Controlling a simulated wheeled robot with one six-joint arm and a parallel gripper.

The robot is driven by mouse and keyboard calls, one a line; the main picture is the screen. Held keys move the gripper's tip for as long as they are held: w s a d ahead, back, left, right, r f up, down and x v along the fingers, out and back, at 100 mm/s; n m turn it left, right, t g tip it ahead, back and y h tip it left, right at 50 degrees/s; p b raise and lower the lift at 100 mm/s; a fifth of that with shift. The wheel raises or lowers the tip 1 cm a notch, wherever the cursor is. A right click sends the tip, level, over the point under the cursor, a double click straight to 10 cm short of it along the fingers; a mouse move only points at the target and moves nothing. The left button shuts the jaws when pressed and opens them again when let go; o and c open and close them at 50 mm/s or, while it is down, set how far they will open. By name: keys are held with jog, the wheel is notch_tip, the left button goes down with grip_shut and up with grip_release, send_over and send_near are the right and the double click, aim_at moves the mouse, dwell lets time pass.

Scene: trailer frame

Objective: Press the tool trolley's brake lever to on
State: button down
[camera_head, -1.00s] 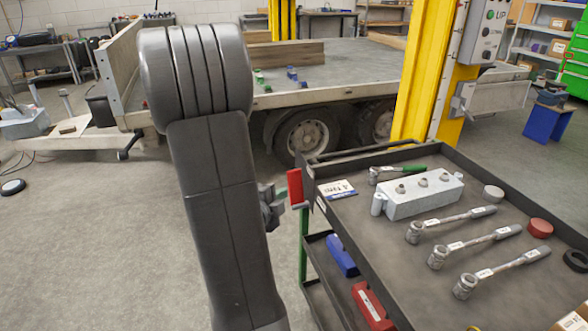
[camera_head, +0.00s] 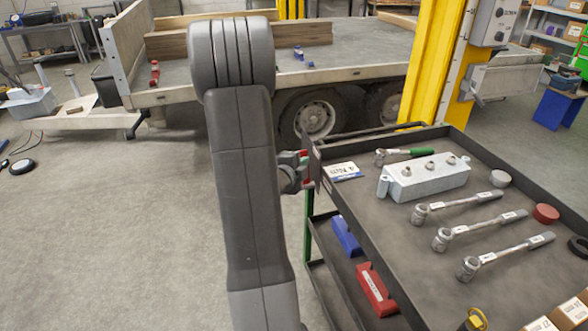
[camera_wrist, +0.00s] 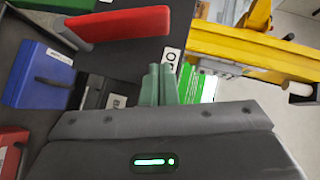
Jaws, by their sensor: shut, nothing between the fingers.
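The tool trolley (camera_head: 400,245) stands at the right with its dark tray and lower shelf. Its red brake lever (camera_wrist: 125,25) crosses the upper left of the wrist view; in the head view only small red parts show behind my gripper. My gripper (camera_wrist: 157,85) is shut and empty, with its fingertips below and right of the lever, apart from it in the picture. In the head view my gripper (camera_head: 294,172) is beside the trolley's left edge. A small white label (camera_wrist: 172,60) is just beyond the fingertips; its lettering is only partly readable. Contact with the lever cannot be told.
The tray holds a grey metal block (camera_head: 428,178), several ratchet wrenches and a white card (camera_head: 342,171). A blue box (camera_head: 346,238) and a red box (camera_head: 375,290) lie on the lower shelf. A yellow post (camera_head: 435,65) and the trailer (camera_head: 350,73) stand behind.

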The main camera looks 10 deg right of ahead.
aim_at(306, 154)
jog(key=shift+w+a+f, duration=0.1)
jog(key=shift+w+f, duration=0.15)
jog(key=shift+w, duration=0.45)
jog(key=shift+w+a+f, duration=0.1)
jog(key=shift+w+f, duration=0.1)
jog(key=shift+w, duration=0.45)
jog(key=shift+w+a+f, duration=0.1)
jog(key=shift+w+f, duration=0.15)
jog(key=shift+w, duration=0.45)
jog(key=shift+d+r+p, duration=0.1)
jog(key=shift+d+p, duration=0.05)
jog(key=shift+p, duration=0.3)
